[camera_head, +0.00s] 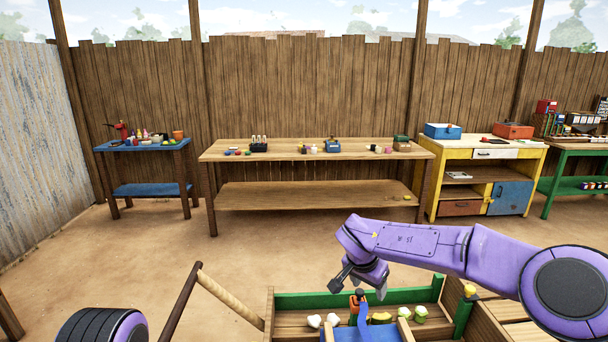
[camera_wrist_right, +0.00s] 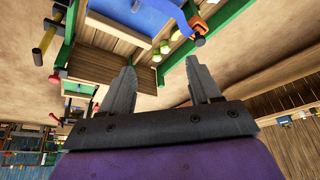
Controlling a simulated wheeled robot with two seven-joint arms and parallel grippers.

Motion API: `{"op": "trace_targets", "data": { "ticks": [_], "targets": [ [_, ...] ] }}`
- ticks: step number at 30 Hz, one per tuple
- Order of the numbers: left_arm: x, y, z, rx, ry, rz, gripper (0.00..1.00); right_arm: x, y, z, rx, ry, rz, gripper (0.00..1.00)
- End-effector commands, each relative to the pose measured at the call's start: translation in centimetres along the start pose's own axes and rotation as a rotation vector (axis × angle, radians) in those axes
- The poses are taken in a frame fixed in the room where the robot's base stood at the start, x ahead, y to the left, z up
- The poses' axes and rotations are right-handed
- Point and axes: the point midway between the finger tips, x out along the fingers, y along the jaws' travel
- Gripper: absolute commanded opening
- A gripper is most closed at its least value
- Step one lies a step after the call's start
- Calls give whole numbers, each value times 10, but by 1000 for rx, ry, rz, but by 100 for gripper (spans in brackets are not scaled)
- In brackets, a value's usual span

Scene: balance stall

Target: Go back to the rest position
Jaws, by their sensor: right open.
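My right arm comes in from the right, purple, and bends down over the front stall. My right gripper (camera_head: 360,287) hangs above the wooden stall box (camera_head: 300,300) with green edges. Its fingers are spread with nothing between them, which also shows in the right wrist view (camera_wrist_right: 162,75). The blue curved piece (camera_head: 364,318) and an orange and dark part (camera_head: 355,304) stand below the gripper; whether they touch it I cannot tell. My left gripper is not in view; only a rounded part of my left arm shows at the lower left.
White lumps (camera_head: 314,321), a yellow item (camera_head: 381,318) and green-white items (camera_head: 420,314) lie in the box. A wooden pole (camera_head: 230,300) slants at its left. A long wooden table (camera_head: 310,158), a blue table (camera_head: 150,146) and a yellow cabinet (camera_head: 433,185) stand behind. Open ground lies between.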

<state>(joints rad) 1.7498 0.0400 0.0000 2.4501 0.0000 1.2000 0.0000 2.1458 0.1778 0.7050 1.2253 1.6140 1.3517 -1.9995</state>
Motion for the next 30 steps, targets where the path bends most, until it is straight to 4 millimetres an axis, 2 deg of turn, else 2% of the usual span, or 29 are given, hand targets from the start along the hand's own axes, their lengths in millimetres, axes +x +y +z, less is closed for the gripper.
{"op": "trace_targets", "data": {
  "ticks": [10, 17, 20, 23, 26, 27, 30],
  "targets": [
    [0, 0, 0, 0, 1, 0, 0, 52, 43, 16, 18, 103, 117, 62],
    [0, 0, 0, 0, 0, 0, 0, 106, 86, 46, -9, 235, 200, 62],
    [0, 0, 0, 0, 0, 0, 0, 134, 115, 66, -38, 305, 222, 62],
    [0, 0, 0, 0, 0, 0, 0, 165, 154, 97, -86, 369, 220, 62],
    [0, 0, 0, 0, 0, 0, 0, 194, 208, 141, -149, 395, 179, 62],
    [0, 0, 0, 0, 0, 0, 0, 202, 231, 161, -171, 384, 152, 62],
    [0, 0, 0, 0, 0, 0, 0, 211, 283, 208, -201, 316, 92, 62]
  ]
}}
